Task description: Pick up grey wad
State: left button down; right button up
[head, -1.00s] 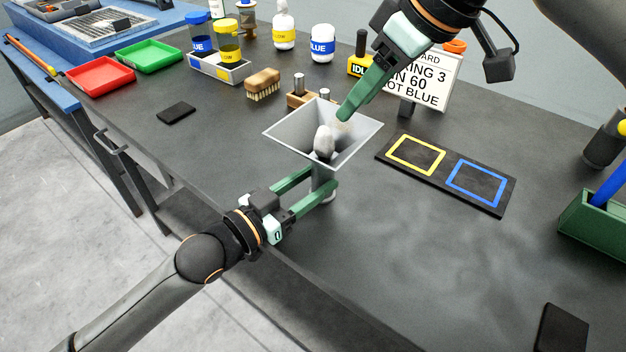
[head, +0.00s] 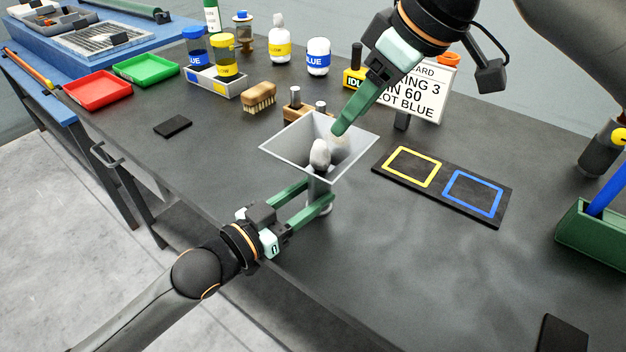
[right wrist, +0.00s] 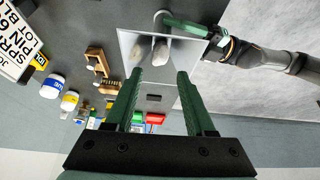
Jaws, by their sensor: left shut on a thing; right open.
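The grey wad (head: 320,154) is a pale, rounded lump inside the grey square funnel (head: 285,148). I cannot tell for sure which is the wad. My left gripper (head: 316,197) is shut around the funnel's neck, below its mouth. My right gripper (head: 338,131) is open above the funnel's far side. In the right wrist view its fingers (right wrist: 157,76) are apart, with nothing held between them.
A black board with yellow and blue squares (head: 440,187) lies right of the funnel. A sign (head: 418,92), a wooden block with pins (head: 285,117), a brush (head: 259,97) and bottles (head: 318,57) stand behind.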

jog(key=a+n+h, duration=0.1)
jog(key=a+n, duration=0.1)
jog(key=n, duration=0.2)
jog(key=n+h, duration=0.5)
jog(key=n, duration=1.1)
send_near(320, 145)
jog(key=shift+n+t, duration=0.3)
jog(key=shift+t, duration=0.1)
jog(key=x, duration=0.4)
jog(key=shift+s+d+f, duration=0.2)
jog(key=shift+f, duration=0.1)
jog(key=shift+x, duration=2.95)
jog(key=shift+a, duration=0.2)
grip_shut()
